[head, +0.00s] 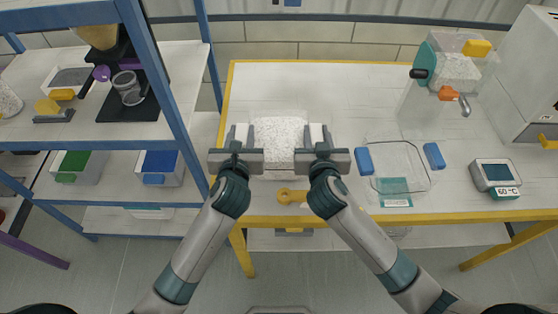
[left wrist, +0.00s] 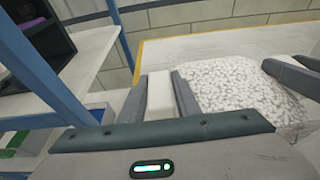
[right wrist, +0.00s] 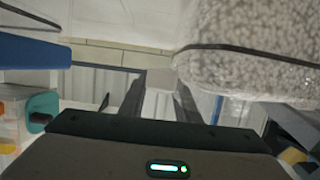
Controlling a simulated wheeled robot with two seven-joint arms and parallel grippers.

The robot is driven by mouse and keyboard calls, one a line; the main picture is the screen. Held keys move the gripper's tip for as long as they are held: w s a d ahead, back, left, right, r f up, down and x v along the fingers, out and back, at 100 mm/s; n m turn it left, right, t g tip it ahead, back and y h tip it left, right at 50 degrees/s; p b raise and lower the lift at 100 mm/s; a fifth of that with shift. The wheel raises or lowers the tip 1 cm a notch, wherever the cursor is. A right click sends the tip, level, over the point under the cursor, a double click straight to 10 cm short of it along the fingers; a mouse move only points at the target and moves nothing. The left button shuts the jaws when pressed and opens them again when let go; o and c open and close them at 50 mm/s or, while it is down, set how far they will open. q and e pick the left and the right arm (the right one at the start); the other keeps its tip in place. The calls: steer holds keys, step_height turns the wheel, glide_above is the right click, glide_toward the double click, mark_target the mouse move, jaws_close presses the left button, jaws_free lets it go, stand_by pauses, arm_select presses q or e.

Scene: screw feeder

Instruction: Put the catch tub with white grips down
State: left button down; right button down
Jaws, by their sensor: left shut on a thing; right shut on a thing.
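The catch tub with white grips (head: 279,143) is clear and full of white pellets. It is between my two grippers over the left part of the table, and its pellets also show in the left wrist view (left wrist: 245,90) and right wrist view (right wrist: 250,55). My left gripper (head: 240,135) is shut on its left white grip (left wrist: 160,96). My right gripper (head: 317,135) is shut on its right white grip (right wrist: 158,88). The tub looks about level. I cannot tell whether its bottom touches the table (head: 345,85).
A clear tub with blue grips (head: 402,185) stands right of my right gripper. A yellow ring-ended part (head: 290,195) lies near the front edge. A blue shelf rack (head: 160,90) stands left.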

arm_select(q)
steer(key=shift+a+f+b, duration=0.1)
steer(key=shift+f+b, duration=0.35)
steer(key=shift+b, duration=0.1)
arm_select(e)
steer(key=shift+d+f, duration=0.1)
steer(key=shift+f, duration=0.3)
arm_select(q)
steer(key=c, duration=1.3)
jaws_free()
steer(key=shift+c, duration=0.2)
arm_select(e)
steer(key=c, duration=1.3)
jaws_free()
steer(key=shift+c, duration=0.2)
arm_select(q)
steer(key=shift+s, duration=0.1)
arm_select(e)
steer(key=shift+s, duration=0.1)
arm_select(q)
steer(key=shift+s, duration=0.1)
arm_select(e)
steer(key=shift+f, duration=0.1)
arm_select(q)
steer(key=v, duration=1.1)
steer(key=shift+s, duration=0.4)
steer(key=shift+r, duration=0.1)
arm_select(e)
steer(key=shift+s, duration=0.1)
